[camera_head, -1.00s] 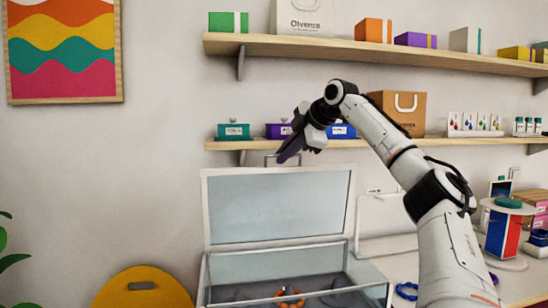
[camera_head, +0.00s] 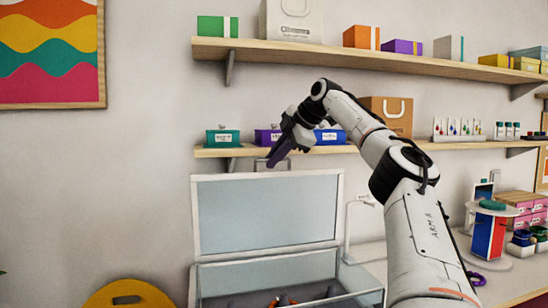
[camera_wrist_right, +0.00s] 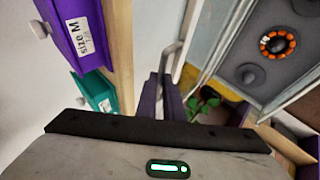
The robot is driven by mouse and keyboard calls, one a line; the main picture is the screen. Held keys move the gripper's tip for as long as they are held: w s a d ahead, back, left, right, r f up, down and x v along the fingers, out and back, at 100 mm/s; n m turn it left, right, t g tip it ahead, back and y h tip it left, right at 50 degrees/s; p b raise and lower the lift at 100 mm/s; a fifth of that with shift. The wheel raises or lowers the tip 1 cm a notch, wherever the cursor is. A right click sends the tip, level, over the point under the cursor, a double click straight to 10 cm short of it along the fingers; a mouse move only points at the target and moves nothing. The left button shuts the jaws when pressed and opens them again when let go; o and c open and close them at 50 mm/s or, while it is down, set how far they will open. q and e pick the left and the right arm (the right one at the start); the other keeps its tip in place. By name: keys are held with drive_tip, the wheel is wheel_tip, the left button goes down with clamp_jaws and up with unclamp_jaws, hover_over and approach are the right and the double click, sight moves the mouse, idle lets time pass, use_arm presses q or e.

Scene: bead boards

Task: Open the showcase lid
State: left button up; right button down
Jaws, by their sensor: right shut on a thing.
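The showcase lid (camera_head: 266,212) is a framed clear panel. It stands raised, near upright, at the back of the glass showcase (camera_head: 290,266). A grey handle (camera_head: 259,165) sits on its top edge and shows in the right wrist view (camera_wrist_right: 172,50). My right gripper (camera_head: 273,160) is at this handle, its purple-grey fingers (camera_wrist_right: 165,97) shut on it. The fingers hide part of the handle. Inside the showcase, an orange bead bracelet (camera_wrist_right: 277,43) lies around a dark stand. My left gripper is out of view.
A wall shelf (camera_head: 370,147) with purple (camera_head: 266,137) and teal (camera_head: 222,138) boxes is close behind the gripper. A round display stand (camera_head: 489,235) and pink drawers (camera_head: 520,205) are at the right. A yellow round-backed chair (camera_head: 128,294) is at lower left.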

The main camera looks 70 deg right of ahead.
drive_tip(key=c, duration=1.9)
unclamp_jaws()
drive_tip(key=shift+f, duration=0.75)
drive_tip(key=shift+s, duration=0.1)
drive_tip(key=shift+r, duration=0.1)
drive_tip(key=v, duration=1.1)
drive_tip(key=shift+w+r, duration=0.3)
drive_tip(key=shift+r, duration=0.1)
